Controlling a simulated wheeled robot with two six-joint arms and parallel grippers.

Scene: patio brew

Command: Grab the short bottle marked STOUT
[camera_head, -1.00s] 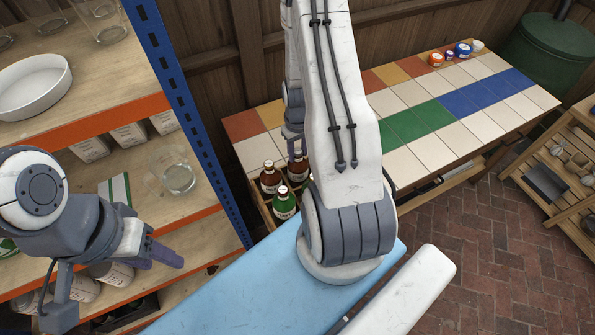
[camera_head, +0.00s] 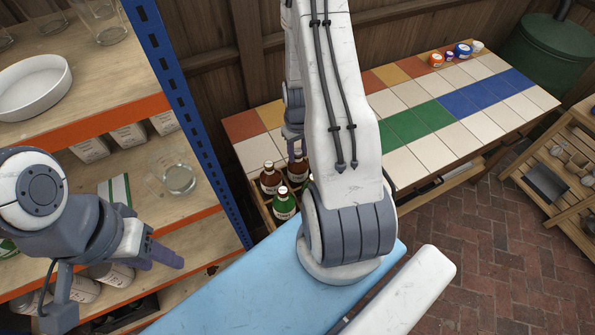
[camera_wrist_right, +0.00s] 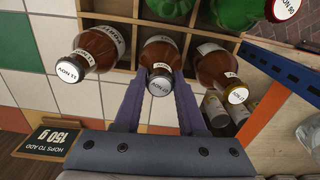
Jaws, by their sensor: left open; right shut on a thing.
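In the right wrist view, several brown and green bottles stand in a wooden crate with square compartments (camera_wrist_right: 122,70). My right gripper (camera_wrist_right: 162,84) is shut on the neck of the middle brown bottle (camera_wrist_right: 158,50), whose cap carries a date. This bottle's label is partly hidden, and I cannot read its name for sure. Brown bottles stand on its left (camera_wrist_right: 100,42) and right (camera_wrist_right: 214,62). In the head view, my right arm hides part of the crate; a brown bottle (camera_head: 270,181) and a green bottle (camera_head: 284,208) show. My left gripper (camera_head: 155,252) is open and empty before the shelves.
A tiled table (camera_head: 405,160) runs along the wooden wall, with small coloured items (camera_head: 462,50) at its far end. A blue-and-orange shelf unit (camera_head: 172,75) with jars stands at left. A small sign (camera_wrist_right: 50,138) reads "HOPS TO ADD 150 g".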

